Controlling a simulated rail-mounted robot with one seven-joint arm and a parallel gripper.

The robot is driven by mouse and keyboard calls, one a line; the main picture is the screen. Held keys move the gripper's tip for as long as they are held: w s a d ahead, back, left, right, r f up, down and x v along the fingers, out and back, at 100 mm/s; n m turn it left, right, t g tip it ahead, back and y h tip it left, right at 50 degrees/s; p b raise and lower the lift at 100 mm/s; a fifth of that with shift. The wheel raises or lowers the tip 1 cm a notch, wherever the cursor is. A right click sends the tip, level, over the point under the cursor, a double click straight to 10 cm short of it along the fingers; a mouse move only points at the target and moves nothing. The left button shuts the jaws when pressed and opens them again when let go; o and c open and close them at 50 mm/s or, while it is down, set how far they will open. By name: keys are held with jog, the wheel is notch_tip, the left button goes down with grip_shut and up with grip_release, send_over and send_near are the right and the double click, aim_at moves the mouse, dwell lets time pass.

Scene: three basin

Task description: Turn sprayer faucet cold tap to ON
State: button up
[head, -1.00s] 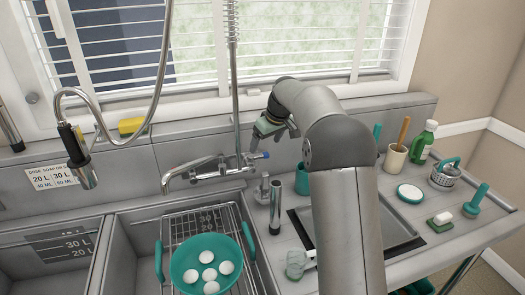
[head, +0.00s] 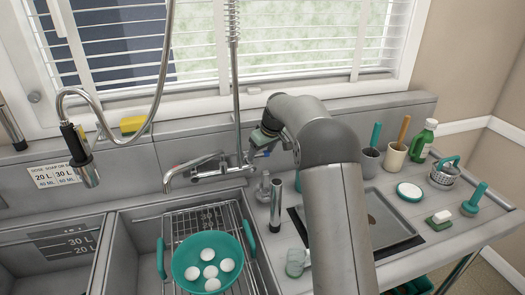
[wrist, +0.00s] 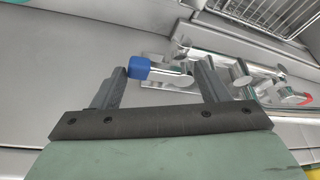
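The sprayer faucet (head: 208,174) is a chrome wall fixture behind the right basin; a hose rises from it. Its cold tap has a blue end cap (wrist: 138,67) on a chrome lever. In the wrist view the blue cap lies between the finger tips, close to the left finger; I cannot tell whether they touch. My gripper (wrist: 166,65) is open, its fingers spread to either side of the tap lever. In the head view my gripper (head: 262,148) is at the faucet's right end and partly hides the tap. The red-marked hot tap (wrist: 301,99) is at the right of the wrist view.
A teal colander (head: 205,240) with white eggs sits on a wire rack in the right basin. Cups, a green bottle (head: 421,140) and brushes fill the right counter.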

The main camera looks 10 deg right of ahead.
jog(key=shift+d+m, duration=0.2)
jog(key=shift+m, duration=0.1)
jog(key=m+b, duration=0.1)
jog(key=s+m+h, duration=0.1)
jog(key=m, duration=0.1)
jog(key=shift+a+r+t+h+b, duration=0.1)
jog(key=shift+a+t+h+b, duration=0.05)
jog(key=shift+t+h+b, duration=0.2)
jog(key=shift+s+a+m+h, duration=0.2)
jog(key=shift+m+h, duration=0.1)
jog(key=shift+m, duration=0.6)
jog(key=shift+s+a+m+h, duration=0.1)
jog(key=shift+s+m+h, duration=0.2)
jog(key=shift+m, duration=0.6)
jog(key=shift+s+a+m+h, duration=0.1)
jog(key=shift+m+h, duration=0.25)
jog(key=shift+m, duration=0.55)
jog(key=o, duration=0.8)
jog(key=shift+s, duration=0.1)
jog(key=shift+a, duration=0.1)
